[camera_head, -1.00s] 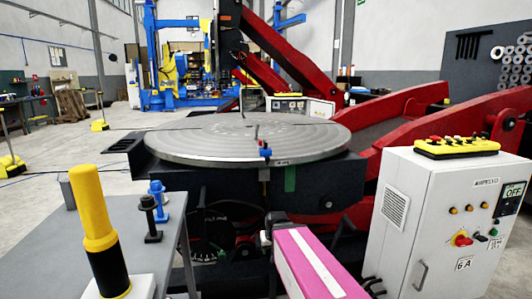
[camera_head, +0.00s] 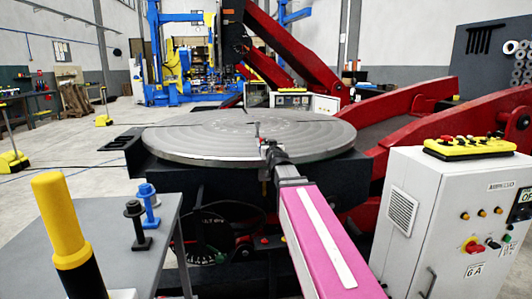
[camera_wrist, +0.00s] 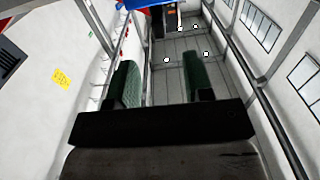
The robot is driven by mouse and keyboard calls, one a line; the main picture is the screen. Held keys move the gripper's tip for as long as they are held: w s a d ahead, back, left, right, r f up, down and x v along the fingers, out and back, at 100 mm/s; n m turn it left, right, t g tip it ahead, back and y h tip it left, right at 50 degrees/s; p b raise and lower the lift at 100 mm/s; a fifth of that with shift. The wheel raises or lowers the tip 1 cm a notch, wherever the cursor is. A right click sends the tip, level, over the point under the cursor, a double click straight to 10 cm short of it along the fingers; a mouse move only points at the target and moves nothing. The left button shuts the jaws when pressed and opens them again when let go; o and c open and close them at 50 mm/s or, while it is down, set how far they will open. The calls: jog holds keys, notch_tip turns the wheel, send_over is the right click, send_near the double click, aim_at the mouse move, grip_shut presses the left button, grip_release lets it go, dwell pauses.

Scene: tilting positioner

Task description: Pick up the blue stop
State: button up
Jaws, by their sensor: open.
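A blue bolt-like post with a collar and a flat foot, which looks like the blue stop (camera_head: 149,203), stands upright on the grey side table (camera_head: 112,215) at the lower left. A similar black post (camera_head: 136,222) stands just in front of it. My gripper (camera_head: 265,143) is out over the near rim of the round turntable, well to the right of the blue post. Its fingers are too small to make out there. In the wrist view my gripper (camera_wrist: 165,82) is open, its green-padded fingers apart with nothing between them.
The round turntable (camera_head: 210,140) fills the middle. A white control cabinet (camera_head: 412,200) stands at the right, and red positioner arms (camera_head: 400,125) lie behind it. A yellow and black post (camera_head: 62,220) rises at the side table's front left. The wrist view shows a blue shape (camera_wrist: 147,3) at the top.

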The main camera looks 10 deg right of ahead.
aim_at(266, 140)
jog(key=w, duration=0.9)
jog(key=shift+w, duration=0.35)
grip_shut()
jog(key=shift+s, duration=0.1)
dwell(0.9)
